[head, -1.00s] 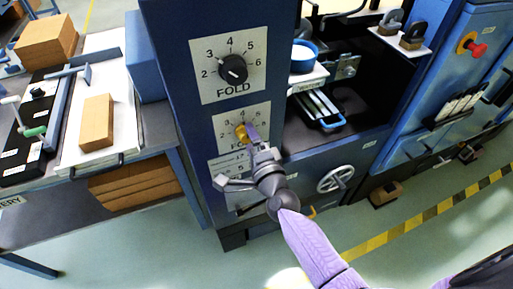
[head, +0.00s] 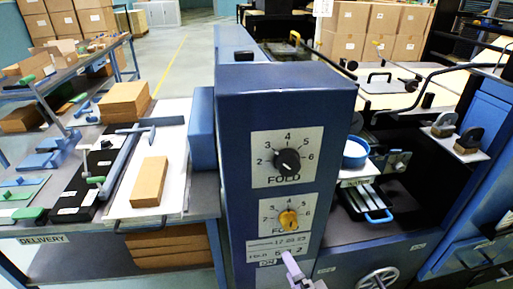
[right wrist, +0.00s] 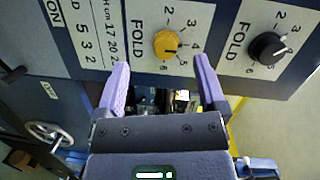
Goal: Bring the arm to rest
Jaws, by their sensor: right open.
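My right gripper (head: 296,270) shows only in part at the bottom of the head view, just below the yellow knob (head: 289,220) on the blue machine's front. In the right wrist view the right gripper (right wrist: 161,62) is open, its two lilac fingers spread with nothing held between them. The yellow knob (right wrist: 166,44) is beyond the fingertips and apart from them. The black fold knob (head: 287,160) is above the yellow one. It also shows in the right wrist view (right wrist: 268,47). My left gripper is in neither view.
A delivery table (head: 190,206) with a brown block (head: 149,182) on a white sheet stands left of the blue column (head: 232,130). A blue-handled tray (head: 378,215) and a handwheel (head: 379,279) are to the right. Cardboard boxes (head: 345,30) stand far behind.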

